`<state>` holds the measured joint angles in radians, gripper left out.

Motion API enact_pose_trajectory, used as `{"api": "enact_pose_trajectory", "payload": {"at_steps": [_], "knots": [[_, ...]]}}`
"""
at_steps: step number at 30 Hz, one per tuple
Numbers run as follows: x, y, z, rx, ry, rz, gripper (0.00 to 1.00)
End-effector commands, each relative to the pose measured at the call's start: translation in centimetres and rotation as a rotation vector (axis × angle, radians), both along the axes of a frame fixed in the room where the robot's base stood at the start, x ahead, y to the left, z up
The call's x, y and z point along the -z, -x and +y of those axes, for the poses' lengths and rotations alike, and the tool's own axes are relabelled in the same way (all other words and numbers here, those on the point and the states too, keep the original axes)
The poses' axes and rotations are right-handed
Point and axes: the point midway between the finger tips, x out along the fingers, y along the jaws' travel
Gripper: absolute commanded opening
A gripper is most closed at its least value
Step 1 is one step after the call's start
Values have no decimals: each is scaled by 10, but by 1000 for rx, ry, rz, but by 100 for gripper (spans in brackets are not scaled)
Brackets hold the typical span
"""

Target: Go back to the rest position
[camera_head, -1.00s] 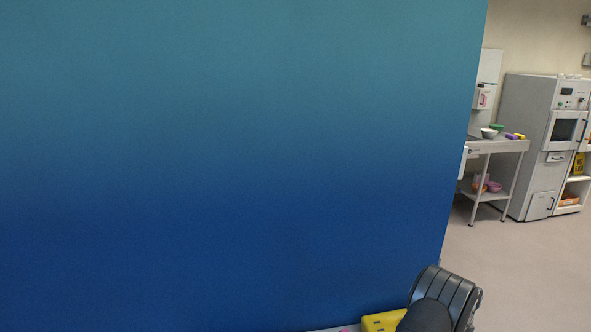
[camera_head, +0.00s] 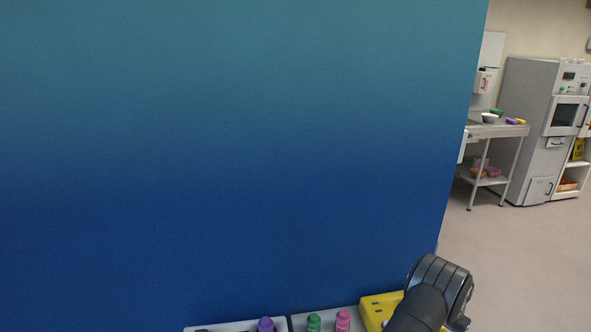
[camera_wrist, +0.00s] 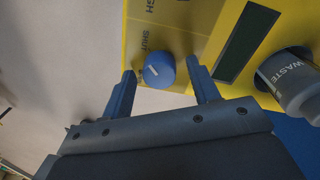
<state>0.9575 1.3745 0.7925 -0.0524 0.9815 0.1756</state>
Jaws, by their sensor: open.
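My gripper (camera_wrist: 160,69) is open in the wrist view, with one dark blue finger on each side of a blue knob (camera_wrist: 158,70). I cannot tell whether the fingers touch the knob. The knob has a white mark and sits on a yellow panel (camera_wrist: 212,20) with the word SHUT beside it. In the head view a dark part of my arm (camera_head: 440,287) stands at the lower right, partly in front of the yellow unit (camera_head: 377,304). The gripper itself does not show there.
A grey canister (camera_wrist: 295,85) labelled WASTE stands by a dark display strip (camera_wrist: 246,42). Purple (camera_head: 265,325), green (camera_head: 314,323) and pink (camera_head: 343,320) caps show along the bottom edge. A blue wall panel (camera_head: 220,150) fills the left. A bench (camera_head: 500,131) and grey cabinet (camera_head: 527,125) stand far right.

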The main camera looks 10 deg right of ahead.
Motion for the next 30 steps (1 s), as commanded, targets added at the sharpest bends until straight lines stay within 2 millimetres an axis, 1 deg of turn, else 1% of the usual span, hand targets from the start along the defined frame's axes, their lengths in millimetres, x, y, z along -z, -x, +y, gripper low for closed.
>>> {"api": "enact_pose_trajectory", "payload": {"at_steps": [21, 30], "knots": [[0, 0, 1, -585, 1, -1, 55], [0, 1, 1, -752, 0, 0, 55]]}}
